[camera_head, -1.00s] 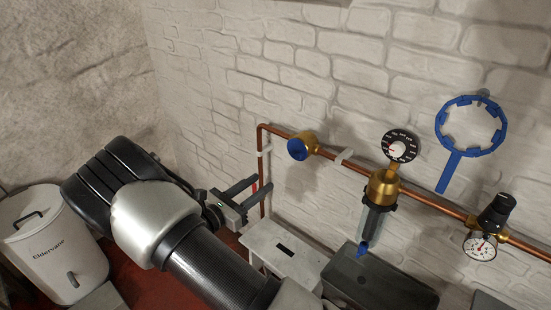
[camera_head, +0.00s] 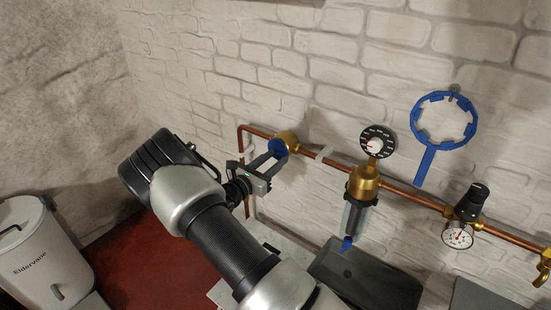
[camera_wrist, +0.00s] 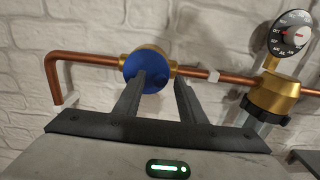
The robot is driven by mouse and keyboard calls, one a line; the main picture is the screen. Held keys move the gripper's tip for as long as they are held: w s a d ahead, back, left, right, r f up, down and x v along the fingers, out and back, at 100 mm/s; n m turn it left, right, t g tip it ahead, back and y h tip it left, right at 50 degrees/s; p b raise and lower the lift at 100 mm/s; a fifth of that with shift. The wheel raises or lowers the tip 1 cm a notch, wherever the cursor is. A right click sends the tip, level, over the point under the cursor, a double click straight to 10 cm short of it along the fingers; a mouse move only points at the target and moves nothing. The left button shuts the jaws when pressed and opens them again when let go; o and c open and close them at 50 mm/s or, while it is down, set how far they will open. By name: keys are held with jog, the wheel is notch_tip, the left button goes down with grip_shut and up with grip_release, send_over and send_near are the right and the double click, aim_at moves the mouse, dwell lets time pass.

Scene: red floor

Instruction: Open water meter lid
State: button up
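The water meter is a brass body with a round blue lid (camera_wrist: 148,66) on the copper pipe, in the wrist view left of centre. The lid looks closed. It also shows in the head view (camera_head: 278,148), partly covered by my fingers. My gripper (camera_wrist: 160,80) is open, its two dark fingers apart and pointing at the meter. The left finger overlaps the lid's lower middle; the right finger is to the right of the lid, below the pipe. Nothing is held between the fingers. I cannot tell whether a finger touches the lid.
The copper pipe (camera_head: 400,187) runs along the white brick wall. Right of the meter are a brass filter (camera_head: 364,184) with a dial (camera_head: 377,142), a blue ring wrench (camera_head: 443,120) and a pressure gauge (camera_head: 457,236). A dark grey box (camera_head: 365,280) stands below; a white bin (camera_head: 38,255) is left.

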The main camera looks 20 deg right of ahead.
jog(key=shift+w+d, duration=0.15)
jog(key=shift+d, duration=0.2)
grip_shut()
